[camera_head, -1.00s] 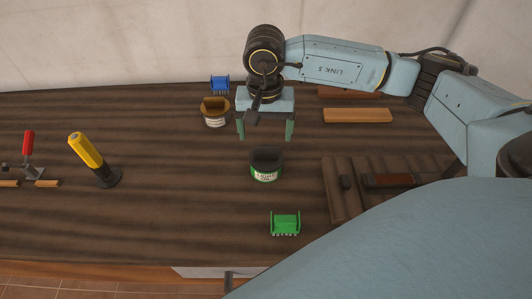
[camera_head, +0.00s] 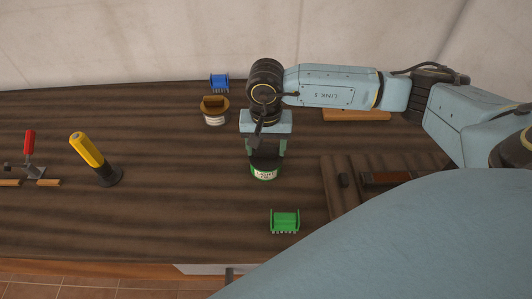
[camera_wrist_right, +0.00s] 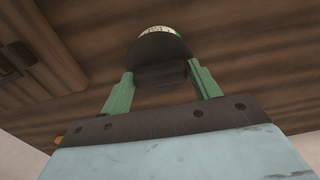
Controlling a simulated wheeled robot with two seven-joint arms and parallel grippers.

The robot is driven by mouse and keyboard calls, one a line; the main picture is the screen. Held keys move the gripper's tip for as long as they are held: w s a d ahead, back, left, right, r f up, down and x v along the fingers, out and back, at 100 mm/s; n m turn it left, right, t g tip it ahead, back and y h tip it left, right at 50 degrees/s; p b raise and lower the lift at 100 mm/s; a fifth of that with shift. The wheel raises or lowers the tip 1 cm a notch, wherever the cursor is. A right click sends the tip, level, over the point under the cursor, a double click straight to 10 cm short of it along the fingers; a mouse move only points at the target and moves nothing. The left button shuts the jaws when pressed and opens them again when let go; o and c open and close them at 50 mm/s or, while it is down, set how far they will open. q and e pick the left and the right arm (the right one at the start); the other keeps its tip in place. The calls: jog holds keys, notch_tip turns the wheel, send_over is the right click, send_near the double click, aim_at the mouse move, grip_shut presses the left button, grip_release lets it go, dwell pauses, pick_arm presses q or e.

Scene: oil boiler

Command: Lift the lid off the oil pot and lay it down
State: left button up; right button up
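A dark pot with a green and white label (camera_head: 265,174) stands upright on the workbench. A dark lid with a block-shaped handle covers it; the handle (camera_wrist_right: 160,76) shows in the right wrist view. My right gripper (camera_head: 266,150) is directly above this pot, pointing down. Its green fingers are open, one on each side of the handle, with gaps visible in the wrist view (camera_wrist_right: 163,78). The gripper hides part of the lid in the head view. A second pot (camera_head: 215,117) with a brown lid (camera_head: 214,104) and pale label stands farther back to the left. My left gripper is not in view.
A green brush-like piece (camera_head: 285,221) lies in front of the near pot, a blue one (camera_head: 219,82) at the back. A dark wooden board (camera_head: 340,207) lies to the right. A yellow-handled tool (camera_head: 88,152) stands left. Bench between is clear.

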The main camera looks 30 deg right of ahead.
jog(key=c, duration=0.5)
jog(key=shift+r, duration=0.1)
